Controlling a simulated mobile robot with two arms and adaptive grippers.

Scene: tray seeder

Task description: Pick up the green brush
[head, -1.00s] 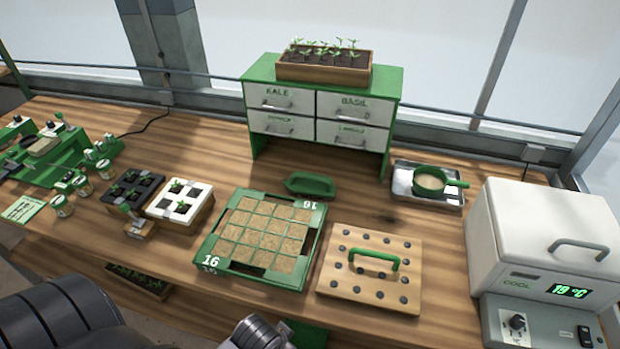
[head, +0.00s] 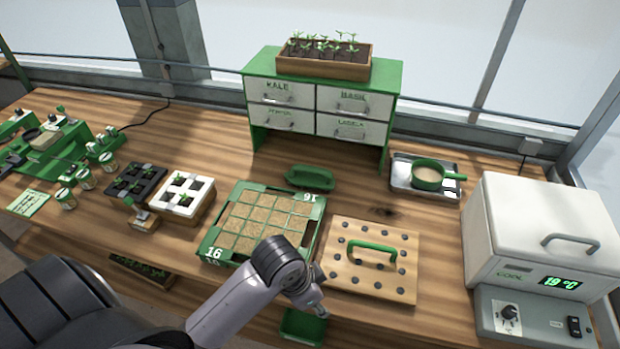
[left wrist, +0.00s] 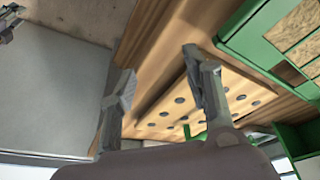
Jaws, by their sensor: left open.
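The green brush (head: 310,178) lies on the wooden bench behind the seed tray and in front of the drawer cabinet, its long handle on top. I cannot make out the brush in the left wrist view. My left gripper (left wrist: 158,62) is open, with nothing between its fingers. In the head view my left arm reaches in over the front of the bench; its end is by the tray's front right corner, well short of the brush.
The green-framed 16-cell tray (head: 209,240) and the pegged wooden board (head: 340,277) with a green handle lie between my arm and the brush. The cabinet (head: 318,72) stands behind. A metal tray (head: 403,185) holds a green sieve. A white cooler (head: 540,220) stands right.

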